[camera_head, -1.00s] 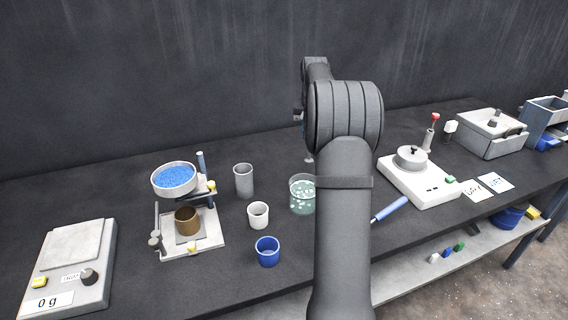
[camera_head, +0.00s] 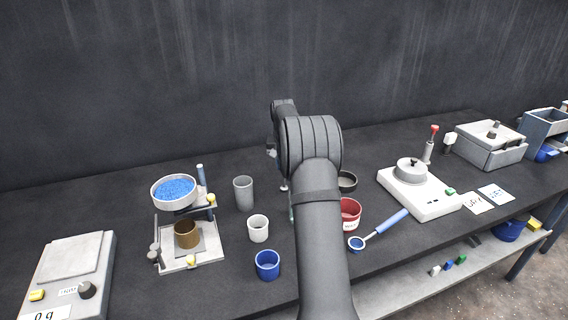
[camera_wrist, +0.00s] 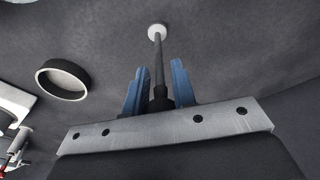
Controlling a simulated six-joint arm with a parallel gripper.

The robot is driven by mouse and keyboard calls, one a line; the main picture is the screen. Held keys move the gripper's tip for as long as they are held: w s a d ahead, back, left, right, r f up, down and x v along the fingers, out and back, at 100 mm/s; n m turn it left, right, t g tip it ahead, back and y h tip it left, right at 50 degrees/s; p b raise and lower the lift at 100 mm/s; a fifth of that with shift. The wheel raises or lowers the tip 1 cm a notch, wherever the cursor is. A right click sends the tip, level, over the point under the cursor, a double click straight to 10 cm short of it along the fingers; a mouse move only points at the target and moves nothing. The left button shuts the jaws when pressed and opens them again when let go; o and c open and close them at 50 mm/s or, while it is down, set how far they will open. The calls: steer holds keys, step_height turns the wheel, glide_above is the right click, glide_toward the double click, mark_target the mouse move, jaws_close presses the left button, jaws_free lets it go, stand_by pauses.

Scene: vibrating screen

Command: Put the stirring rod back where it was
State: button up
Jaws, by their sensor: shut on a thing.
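In the wrist view my gripper (camera_wrist: 158,82) has its two blue fingers closed on the stirring rod (camera_wrist: 159,62), a thin dark rod with a round white end pointing away from the gripper. In the head view my arm hides most of the gripper and rod; a small pale tip (camera_head: 284,188) shows just left of the arm, right of a tall grey cup (camera_head: 244,192). The grey cup stands upright. The glass beaker (camera_head: 291,214) is almost fully hidden behind my arm, with only a greenish sliver showing.
A white cup (camera_head: 258,229) and a blue cup (camera_head: 267,265) stand left of my arm. A red cup (camera_head: 350,214), a dark dish (camera_head: 347,182) and a blue-handled scoop (camera_head: 385,228) are at its right. The sieve stand (camera_head: 205,245) is further left.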

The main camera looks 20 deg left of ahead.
steer(key=shift+f, duration=0.15)
steer(key=o, duration=1)
step_height(320, 180, up, 12)
steer(key=s, duration=0.1)
steer(key=shift+s+d, duration=0.35)
